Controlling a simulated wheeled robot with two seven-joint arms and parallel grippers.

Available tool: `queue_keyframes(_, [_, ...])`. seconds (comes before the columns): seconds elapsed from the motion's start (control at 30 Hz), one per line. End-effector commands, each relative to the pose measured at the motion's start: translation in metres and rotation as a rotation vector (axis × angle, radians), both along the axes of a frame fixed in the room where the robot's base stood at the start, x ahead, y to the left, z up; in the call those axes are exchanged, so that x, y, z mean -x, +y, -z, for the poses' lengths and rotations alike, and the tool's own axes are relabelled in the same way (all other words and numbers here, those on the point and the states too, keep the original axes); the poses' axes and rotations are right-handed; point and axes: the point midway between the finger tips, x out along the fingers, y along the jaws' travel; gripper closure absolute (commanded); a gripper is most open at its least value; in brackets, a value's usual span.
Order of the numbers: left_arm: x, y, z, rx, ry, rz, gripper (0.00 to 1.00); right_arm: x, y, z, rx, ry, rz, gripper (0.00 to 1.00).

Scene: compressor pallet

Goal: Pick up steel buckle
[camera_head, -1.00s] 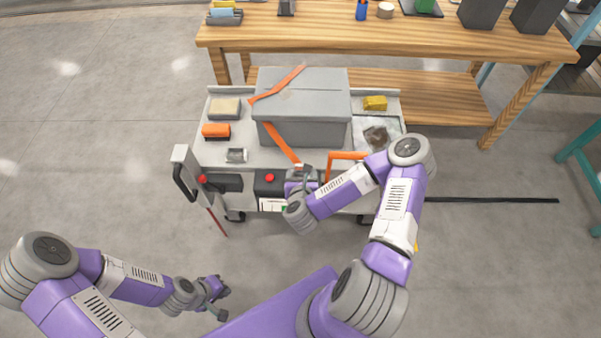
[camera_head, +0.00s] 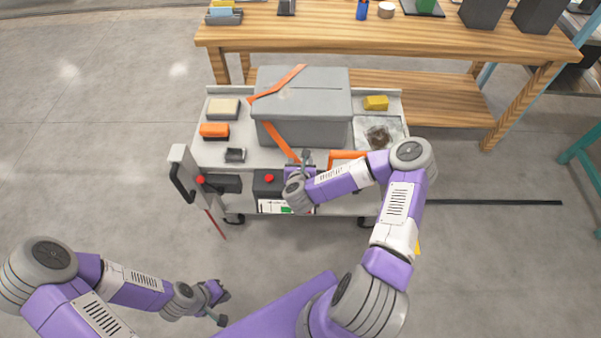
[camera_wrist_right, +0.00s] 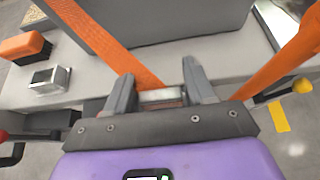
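A small open steel piece, buckle-like (camera_head: 235,155), lies on the cart's left front; it also shows in the right wrist view (camera_wrist_right: 48,80). Another small metal piece (camera_wrist_right: 162,97) shows between my right fingers at the lower end of the orange strap (camera_wrist_right: 105,45). I cannot tell which one is the steel buckle. My right gripper (camera_head: 305,160) is over the cart's front edge; in the wrist view its fingers (camera_wrist_right: 160,80) stand apart on either side of the metal piece, with contact unclear. My left gripper (camera_head: 222,303) is open and empty, low over the floor.
The grey box (camera_head: 303,105) fills the cart's middle, strapped in orange. An orange block (camera_head: 215,131), a beige block (camera_head: 223,107) and a yellow block (camera_head: 376,103) lie around it. A wooden bench (camera_head: 380,38) stands behind.

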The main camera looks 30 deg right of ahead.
Motion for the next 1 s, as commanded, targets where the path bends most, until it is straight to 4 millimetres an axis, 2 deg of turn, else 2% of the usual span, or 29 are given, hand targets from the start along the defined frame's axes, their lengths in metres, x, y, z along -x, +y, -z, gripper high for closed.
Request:
queue_keyframes(0.03, [0.0, 0.0, 0.0, 0.0, 0.0, 0.0, 1.0, 0.0, 0.0, 0.0, 0.0, 0.0, 0.0, 0.54])
queue_keyframes(0.27, [0.0, 0.0, 0.0, 0.0, 0.0, 0.0, 1.0, 0.0, 0.0, 0.0, 0.001, 0.0, 0.0, 0.89])
queue_keyframes(0.47, [0.0, 0.0, 0.0, 0.0, 0.0, 0.0, 1.0, 0.0, 0.0, -0.001, 0.001, 0.0, 0.0, 0.89])
queue_keyframes(0.57, [0.0, 0.0, -0.004, 0.0, 0.0, 0.0, 1.0, 0.0, 0.0, -0.008, 0.001, -0.001, -0.001, 0.89])
queue_keyframes(0.9, [0.0, 0.0, -0.033, 0.0, 0.0, 0.0, 1.0, 0.0, 0.0, -0.075, 0.004, -0.003, -0.001, 0.89])
queue_keyframes(1.0, [0.0, 0.0, -0.038, 0.0, 0.0, 0.0, 1.0, 0.0, 0.0, -0.089, 0.004, -0.003, -0.003, 0.89])
